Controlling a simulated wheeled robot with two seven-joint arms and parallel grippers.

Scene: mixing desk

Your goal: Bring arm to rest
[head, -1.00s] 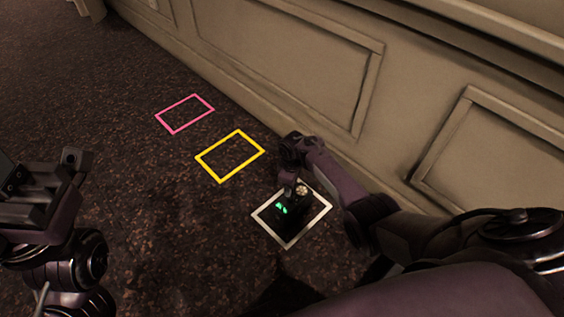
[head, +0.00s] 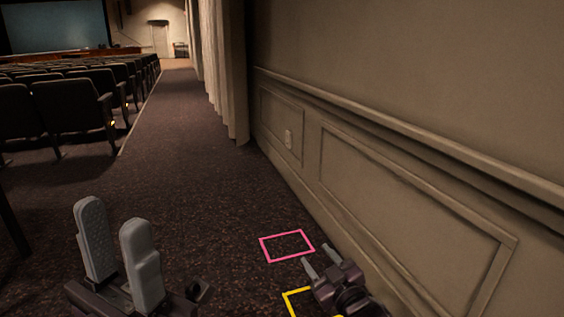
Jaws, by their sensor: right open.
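My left gripper (head: 112,216) is at the lower left of the head view, its two grey fingers pointing up with a gap between them. It is open and empty. My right gripper (head: 316,254) is at the bottom, right of centre, with its two thin fingers apart and nothing between them. It shows in front of the yellow outline (head: 291,300) and beside the pink outline (head: 287,234) on the carpet. The yellow outline is partly hidden by the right gripper and cut by the frame's bottom edge.
A panelled wall (head: 400,200) runs along the right side, close to my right gripper. Rows of dark seats (head: 72,108) stand at the left. A carpeted aisle (head: 185,130) lies clear ahead, with a curtain (head: 228,75) along its right.

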